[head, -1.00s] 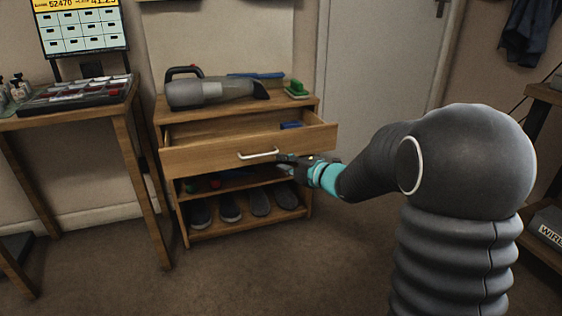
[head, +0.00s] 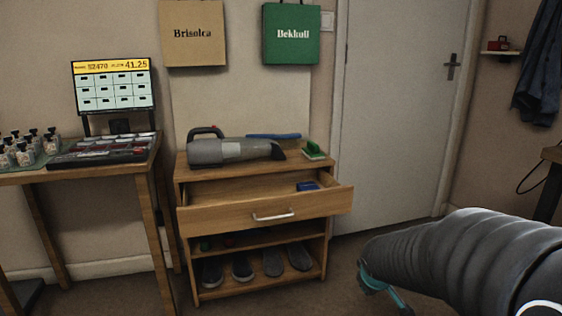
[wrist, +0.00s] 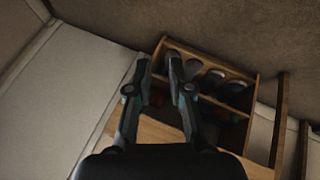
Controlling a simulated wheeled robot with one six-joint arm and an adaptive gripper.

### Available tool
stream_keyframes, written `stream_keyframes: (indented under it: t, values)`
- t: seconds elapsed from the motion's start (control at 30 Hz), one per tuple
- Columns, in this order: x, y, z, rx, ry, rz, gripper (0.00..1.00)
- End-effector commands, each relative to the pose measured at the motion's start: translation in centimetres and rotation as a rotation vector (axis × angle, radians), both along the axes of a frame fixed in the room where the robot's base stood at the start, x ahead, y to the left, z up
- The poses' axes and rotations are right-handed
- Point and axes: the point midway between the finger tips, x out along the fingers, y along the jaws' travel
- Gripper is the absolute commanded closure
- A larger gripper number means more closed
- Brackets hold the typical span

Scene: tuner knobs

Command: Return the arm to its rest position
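My arm reaches in from the right in the head view, with a teal band (head: 383,289) on it near the bottom edge. My gripper itself is hidden there. In the wrist view my gripper (wrist: 159,57) is open, its two dark fingers apart with nothing between them. The wooden drawer (head: 240,213) of the low cabinet is pulled out, and its white handle (head: 273,216) is free of my gripper. A small blue object (head: 307,186) lies in the drawer.
A grey handheld vacuum (head: 235,151) and a green brush (head: 314,151) stand on the cabinet top. Shoes (head: 242,267) sit on its bottom shelf. A side table (head: 150,160) with a register stands left. A white door (head: 395,110) is behind my arm.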

Motion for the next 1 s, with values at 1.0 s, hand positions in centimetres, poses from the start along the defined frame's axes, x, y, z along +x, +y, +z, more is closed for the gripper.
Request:
stream_keyframes:
  t: [1.0]
  values:
    - [-23.5,6.1,15.8,0.429,0.034,-0.389,0.80]
